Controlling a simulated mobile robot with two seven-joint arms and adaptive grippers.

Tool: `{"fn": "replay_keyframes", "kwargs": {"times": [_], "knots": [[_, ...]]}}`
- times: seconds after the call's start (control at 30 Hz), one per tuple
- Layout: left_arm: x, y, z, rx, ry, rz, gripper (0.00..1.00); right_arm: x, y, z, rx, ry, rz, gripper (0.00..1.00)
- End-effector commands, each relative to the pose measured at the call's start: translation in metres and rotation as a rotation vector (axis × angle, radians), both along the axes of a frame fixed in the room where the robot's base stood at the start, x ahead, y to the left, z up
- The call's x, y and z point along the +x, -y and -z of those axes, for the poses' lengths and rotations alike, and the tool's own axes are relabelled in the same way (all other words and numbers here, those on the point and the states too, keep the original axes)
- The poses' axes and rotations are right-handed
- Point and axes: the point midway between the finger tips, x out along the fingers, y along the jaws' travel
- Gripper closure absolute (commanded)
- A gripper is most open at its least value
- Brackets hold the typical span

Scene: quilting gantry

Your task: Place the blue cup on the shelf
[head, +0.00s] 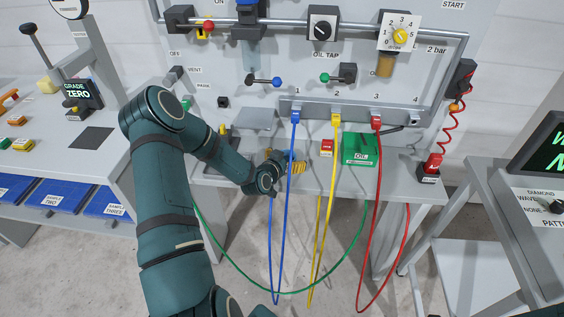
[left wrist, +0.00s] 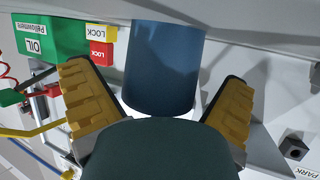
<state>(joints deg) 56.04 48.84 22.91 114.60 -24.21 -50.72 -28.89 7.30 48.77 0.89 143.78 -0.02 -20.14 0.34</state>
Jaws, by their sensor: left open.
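The blue cup (left wrist: 165,65) shows in the left wrist view as a plain dark blue cylinder between my left gripper's yellow-padded fingers. Clear gaps show on both sides of it, so the fingers do not grip it. My left gripper (left wrist: 160,100) is open. In the head view, my left gripper (head: 290,163) is over the front part of the grey bench shelf (head: 318,180), behind the hanging blue cable. The cup is not clearly seen there; the gripper and wrist likely hide it. I cannot tell what the cup rests on. My right gripper is not in view.
Blue (head: 273,230), yellow (head: 326,200) and red (head: 376,180) cables hang in front of the bench, close to my left gripper. A green oil box (head: 361,149) and a red lock block (head: 327,147) stand right of it. A bluish cylinder (head: 250,54) hangs on the panel above.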

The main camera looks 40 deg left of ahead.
Motion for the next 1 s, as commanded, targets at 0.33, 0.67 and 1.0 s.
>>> {"fn": "replay_keyframes", "kwargs": {"times": [0.33, 0.67, 1.0], "knots": [[-0.052, 0.007, -0.022, 0.002, -0.002, 0.0, 0.0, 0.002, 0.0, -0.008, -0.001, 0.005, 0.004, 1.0], [-0.103, 0.016, -0.039, 0.001, 0.0, -0.001, 0.0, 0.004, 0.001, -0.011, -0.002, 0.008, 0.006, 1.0], [-0.111, 0.023, -0.04, -0.011, -0.009, 0.008, 0.0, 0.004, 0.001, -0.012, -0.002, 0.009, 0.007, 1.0]]}}
